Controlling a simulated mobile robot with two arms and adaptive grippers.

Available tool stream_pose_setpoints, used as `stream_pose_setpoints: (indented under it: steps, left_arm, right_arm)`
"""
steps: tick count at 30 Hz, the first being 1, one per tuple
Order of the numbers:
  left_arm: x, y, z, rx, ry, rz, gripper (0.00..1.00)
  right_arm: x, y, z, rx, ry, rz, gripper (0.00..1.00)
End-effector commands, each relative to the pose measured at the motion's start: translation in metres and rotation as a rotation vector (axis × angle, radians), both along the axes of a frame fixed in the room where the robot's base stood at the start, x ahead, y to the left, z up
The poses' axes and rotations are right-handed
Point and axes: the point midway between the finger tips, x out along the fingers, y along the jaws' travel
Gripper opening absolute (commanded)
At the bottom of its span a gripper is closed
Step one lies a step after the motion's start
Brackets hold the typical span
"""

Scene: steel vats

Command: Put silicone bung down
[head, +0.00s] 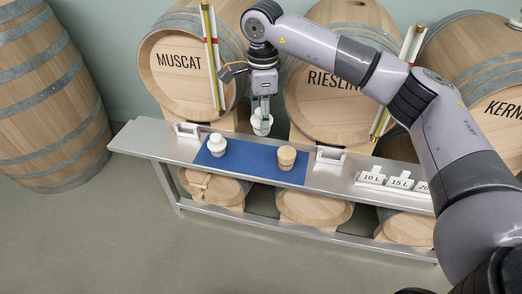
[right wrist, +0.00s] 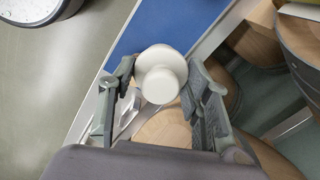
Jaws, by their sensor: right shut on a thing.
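My right gripper (head: 262,108) points down with its fingers shut on a white silicone bung (head: 262,125). The bung shows near the bench's back edge, behind the blue mat (head: 244,159); it appears held above the bench top, but the gap is hard to judge. In the right wrist view the bung (right wrist: 160,75) sits between the two fingers, its round pale end facing the camera. Another white bung (head: 217,146) stands on the mat's left part. A tan, cork-like bung (head: 286,158) stands on its right part. My left gripper is not in view.
The steel bench (head: 150,140) carries small metal holders (head: 330,155) and volume signs (head: 372,176) at the right. Barrels marked Muscat (head: 180,75) and Riesling (head: 325,105) stand behind it, with upright gauges. The mat's middle is bare.

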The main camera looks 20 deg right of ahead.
Motion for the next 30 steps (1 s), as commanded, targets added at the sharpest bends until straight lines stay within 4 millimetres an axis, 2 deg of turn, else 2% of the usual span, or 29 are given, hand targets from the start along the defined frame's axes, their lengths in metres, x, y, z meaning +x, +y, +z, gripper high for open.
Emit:
stream_pose_setpoints:
  steps: [1, 3, 7, 14, 21, 30]
  left_arm:
    - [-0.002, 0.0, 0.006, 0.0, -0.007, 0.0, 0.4]
    - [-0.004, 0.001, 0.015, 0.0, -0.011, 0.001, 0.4]
    - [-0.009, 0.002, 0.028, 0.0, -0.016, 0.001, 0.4]
    - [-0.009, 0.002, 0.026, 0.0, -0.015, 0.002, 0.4]
    - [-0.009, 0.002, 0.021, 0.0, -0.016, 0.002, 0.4]
    - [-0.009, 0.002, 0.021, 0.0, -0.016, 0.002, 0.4]
  right_arm:
    - [-0.001, 0.0, -0.017, 0.0, 0.003, 0.0, 0.11]
    - [-0.001, 0.0, -0.034, -0.001, 0.002, 0.001, 0.11]
    - [0.0, 0.0, -0.057, 0.0, 0.0, 0.002, 0.11]
    - [0.0, 0.0, -0.073, 0.001, 0.0, 0.002, 0.11]
    - [-0.001, 0.0, -0.108, 0.0, 0.002, 0.003, 0.11]
    - [0.0, 0.0, -0.11, 0.001, -0.001, 0.003, 0.11]
